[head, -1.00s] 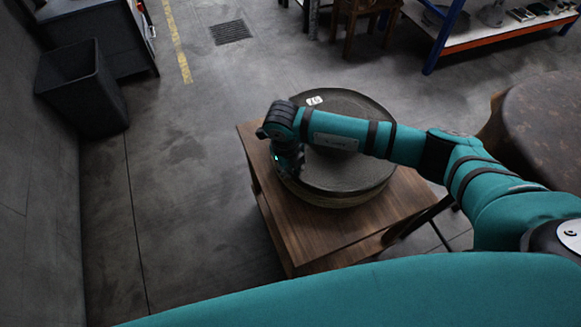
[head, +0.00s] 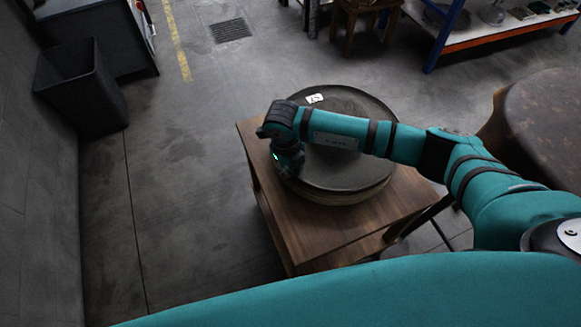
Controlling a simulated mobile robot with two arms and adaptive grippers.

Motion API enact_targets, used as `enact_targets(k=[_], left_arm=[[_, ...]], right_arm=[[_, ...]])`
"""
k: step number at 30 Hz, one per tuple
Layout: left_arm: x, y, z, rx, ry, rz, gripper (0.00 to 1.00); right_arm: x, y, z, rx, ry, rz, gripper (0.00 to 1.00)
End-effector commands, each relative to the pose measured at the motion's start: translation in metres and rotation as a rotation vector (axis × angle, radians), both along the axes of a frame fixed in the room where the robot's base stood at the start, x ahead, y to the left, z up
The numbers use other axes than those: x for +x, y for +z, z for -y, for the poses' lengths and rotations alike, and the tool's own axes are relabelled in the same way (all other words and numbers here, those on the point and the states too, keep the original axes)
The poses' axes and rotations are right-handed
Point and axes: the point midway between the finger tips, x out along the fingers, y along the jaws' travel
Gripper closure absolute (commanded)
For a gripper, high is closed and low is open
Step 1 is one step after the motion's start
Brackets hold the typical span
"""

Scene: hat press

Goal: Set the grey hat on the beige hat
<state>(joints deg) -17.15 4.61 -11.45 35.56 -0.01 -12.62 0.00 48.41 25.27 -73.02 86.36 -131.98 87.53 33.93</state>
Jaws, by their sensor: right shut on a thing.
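The grey hat (head: 352,165) is a wide, dark, round shape with a white label (head: 314,98) near its far rim. It is over the wooden table, directly above the beige hat (head: 345,198). Only a thin, paler edge of the beige hat shows below the grey one at the near side. I cannot tell whether the two touch all round. My right gripper (head: 287,168) is at the left rim of the grey hat, shut on it; its fingertips are mostly hidden by the wrist. My forearm covers the hat's middle. My left gripper is not in view.
The wooden table (head: 325,235) has bare top at its front and left. A brown round-topped piece (head: 545,125) stands at the right. A dark bin (head: 80,90) is by the left wall. A blue-and-orange shelf (head: 490,38) is at the back right. The floor left of the table is clear.

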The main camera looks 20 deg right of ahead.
Motion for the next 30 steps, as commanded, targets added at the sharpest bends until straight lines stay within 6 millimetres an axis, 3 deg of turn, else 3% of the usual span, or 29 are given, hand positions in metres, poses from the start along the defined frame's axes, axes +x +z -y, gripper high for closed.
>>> enact_targets(k=[6,7,13,23,30], left_arm=[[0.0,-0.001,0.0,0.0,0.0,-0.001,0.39],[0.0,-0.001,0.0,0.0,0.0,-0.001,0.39],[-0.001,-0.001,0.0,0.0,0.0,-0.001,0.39],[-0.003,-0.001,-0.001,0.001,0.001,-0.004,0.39],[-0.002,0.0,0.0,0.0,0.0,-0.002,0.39]], right_arm=[[-0.001,-0.003,0.0,0.0,0.0,-0.001,1.0],[-0.001,-0.003,0.0,-0.001,0.0,-0.002,0.88],[-0.001,-0.002,0.0,-0.001,0.0,-0.002,0.64],[0.0,0.003,-0.001,0.001,0.0,0.001,0.64],[-0.001,0.044,-0.004,0.002,0.002,0.004,0.64]])
